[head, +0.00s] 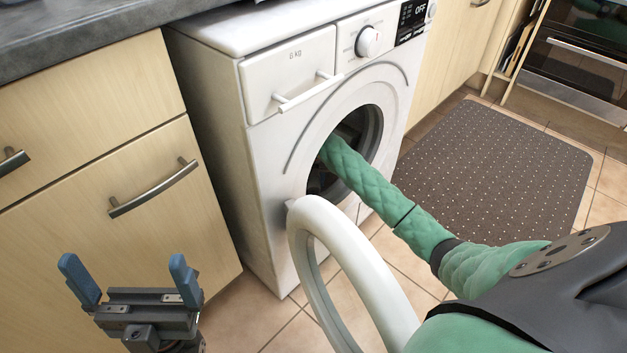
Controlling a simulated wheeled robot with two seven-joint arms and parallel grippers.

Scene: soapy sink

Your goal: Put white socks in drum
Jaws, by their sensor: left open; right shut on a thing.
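The washing machine (265,190) stands in the middle with its round door (375,285) swung open toward me. The drum opening (373,125) is dark inside. My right arm, in a green sleeve, reaches through the opening, and its gripper is hidden inside the drum. I cannot see what it holds. My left gripper (128,280) is open and empty at the lower left, in front of the cabinet and apart from the machine. No white socks are visible in this view.
Wooden cabinets (95,190) with metal handles flank the machine on the left under a dark worktop (75,35). A brown dotted mat (495,165) lies on the tiled floor at the right. An oven (575,65) stands at the far right.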

